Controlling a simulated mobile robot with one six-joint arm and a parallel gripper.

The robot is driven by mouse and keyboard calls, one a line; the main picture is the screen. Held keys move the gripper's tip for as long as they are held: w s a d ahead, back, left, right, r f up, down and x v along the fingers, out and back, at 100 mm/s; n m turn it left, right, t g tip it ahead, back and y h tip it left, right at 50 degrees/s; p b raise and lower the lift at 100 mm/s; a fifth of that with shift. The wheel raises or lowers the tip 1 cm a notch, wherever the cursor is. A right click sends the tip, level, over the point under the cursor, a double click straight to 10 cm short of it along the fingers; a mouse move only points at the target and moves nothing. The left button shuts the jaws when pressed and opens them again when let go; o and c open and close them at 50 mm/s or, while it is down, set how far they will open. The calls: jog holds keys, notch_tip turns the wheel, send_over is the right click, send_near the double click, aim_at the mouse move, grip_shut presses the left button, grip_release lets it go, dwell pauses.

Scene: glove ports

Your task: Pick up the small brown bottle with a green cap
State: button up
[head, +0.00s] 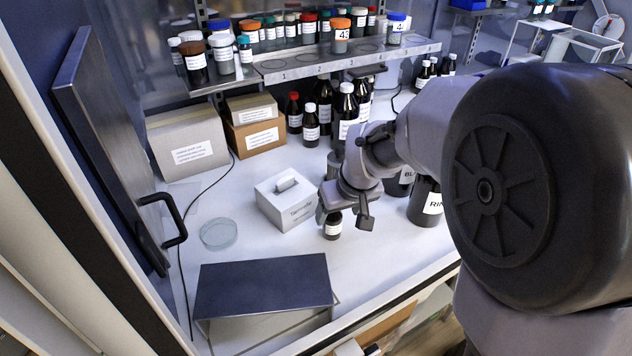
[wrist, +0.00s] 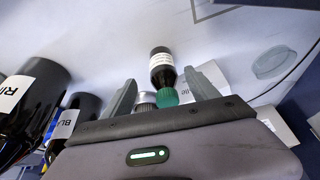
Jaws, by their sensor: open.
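The small brown bottle (head: 333,229) with a white label stands upright on the white bench, just under my gripper (head: 344,212). In the head view its cap is hidden by my gripper. In the wrist view the bottle (wrist: 162,68) shows with its green cap (wrist: 167,97) towards me, between the two fingers of my gripper (wrist: 160,80). My gripper is open, with visible gaps on both sides of the bottle. I cannot tell how far down the fingers reach beside it.
A grey-white box with a handle (head: 288,203) stands close left of the bottle. Dark bottles, including one labelled RIN (head: 425,207), stand to the right. Taller brown bottles (head: 347,108) stand behind.

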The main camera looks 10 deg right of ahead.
aim_at(332, 218)
jog(key=x, duration=0.1)
jog(key=b+x, duration=0.1)
jog(key=x, duration=0.1)
jog(key=b+x, duration=0.1)
jog(key=x, duration=0.1)
jog(key=shift+w+a+f, duration=0.15)
jog(key=shift+a+f, duration=0.05)
jog(key=shift+a, duration=0.1)
jog(key=shift+r, duration=0.15)
grip_shut()
